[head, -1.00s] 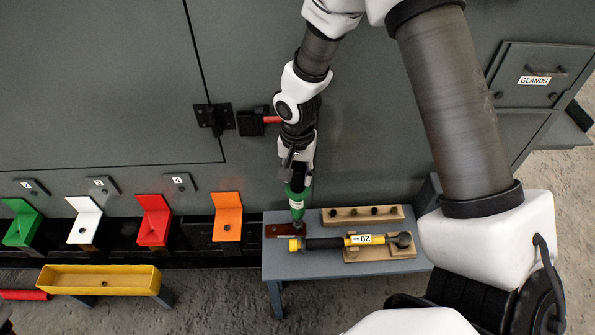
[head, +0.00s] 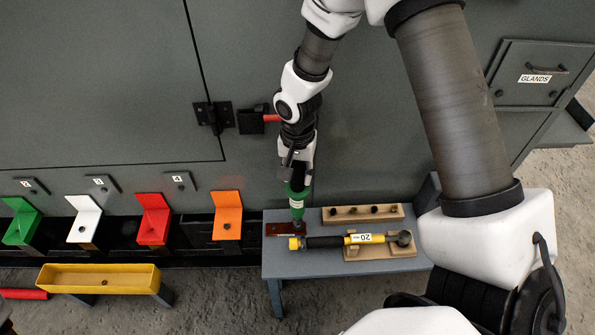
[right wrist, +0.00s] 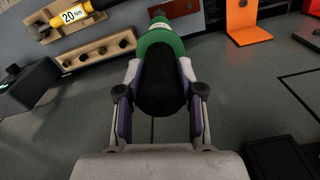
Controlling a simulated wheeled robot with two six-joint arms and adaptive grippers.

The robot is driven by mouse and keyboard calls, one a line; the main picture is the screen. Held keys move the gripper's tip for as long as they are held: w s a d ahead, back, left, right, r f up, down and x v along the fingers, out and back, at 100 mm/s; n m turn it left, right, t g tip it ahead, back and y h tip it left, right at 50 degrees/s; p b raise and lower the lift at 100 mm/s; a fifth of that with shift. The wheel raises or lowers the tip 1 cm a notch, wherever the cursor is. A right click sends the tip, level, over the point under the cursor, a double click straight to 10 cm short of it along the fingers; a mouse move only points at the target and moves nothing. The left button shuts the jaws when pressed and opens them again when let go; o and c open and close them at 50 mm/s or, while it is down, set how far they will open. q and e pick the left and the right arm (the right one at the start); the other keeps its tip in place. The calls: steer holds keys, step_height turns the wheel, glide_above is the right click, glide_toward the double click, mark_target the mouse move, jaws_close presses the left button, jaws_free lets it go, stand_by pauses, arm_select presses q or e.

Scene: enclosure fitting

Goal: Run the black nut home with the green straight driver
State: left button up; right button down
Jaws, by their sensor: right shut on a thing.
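My right gripper (head: 297,175) is shut on the green straight driver (head: 298,195), which stands nearly upright with its tip down at the dark red-brown plate (head: 280,229) on the small grey bench. In the right wrist view, the gripper (right wrist: 160,95) has its two fingers on either side of the driver's black end, and the green body (right wrist: 160,42) extends away. The black nut cannot be made out; the driver's tip covers that spot on the plate. My left gripper is not in view.
A black and yellow tool marked 20 (head: 362,239) lies beside the driver on a wooden block. A wooden strip (head: 340,218) with several dark pieces sits behind it. Left are coloured chutes (head: 153,220) and a yellow tray (head: 60,278). The grey cabinet wall (head: 100,80) rises behind.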

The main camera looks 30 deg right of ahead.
mark_target(297, 166)
steer(key=shift+f+b, duration=0.4)
steer(key=shift+f, duration=0.3)
stand_by(1.2)
steer(key=shift+s+f, duration=0.1)
steer(key=shift+f, duration=0.05)
stand_by(0.5)
stand_by(0.9)
steer(key=shift+r+p, duration=2.65)
steer(key=shift+r, duration=0.45)
